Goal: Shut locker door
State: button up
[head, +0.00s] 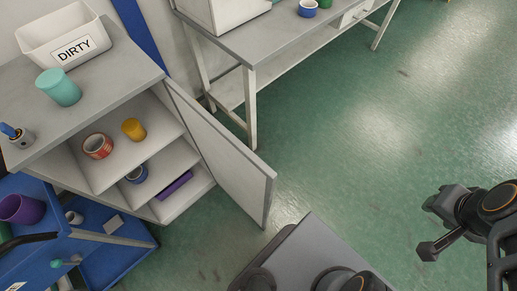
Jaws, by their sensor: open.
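The locker (109,99) stands at the left with its front open. Its grey door (228,155) is hinged at the locker's right front edge and stands wide open, swung out towards the lower right. On the shelves inside are an orange-red tape roll (97,146), a yellow cup (134,129), a blue roll (137,174) and a purple block (174,185). My gripper (430,227) is at the right, over the floor, open and empty. It is well apart from the door.
A white bin marked DIRTY (65,48) and a teal cup (58,87) stand on the locker. A blue cart (108,252) with a purple cup (22,209) is at lower left. A workbench (243,42) stands behind the door. Green floor (345,150) is clear between door and gripper.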

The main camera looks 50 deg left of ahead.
aim_at(248, 180)
jog(key=i, duration=1.45)
jog(key=u, duration=2.65)
jog(key=k, duration=0.8)
jog(key=u, duration=1.3)
jog(key=i, duration=0.5)
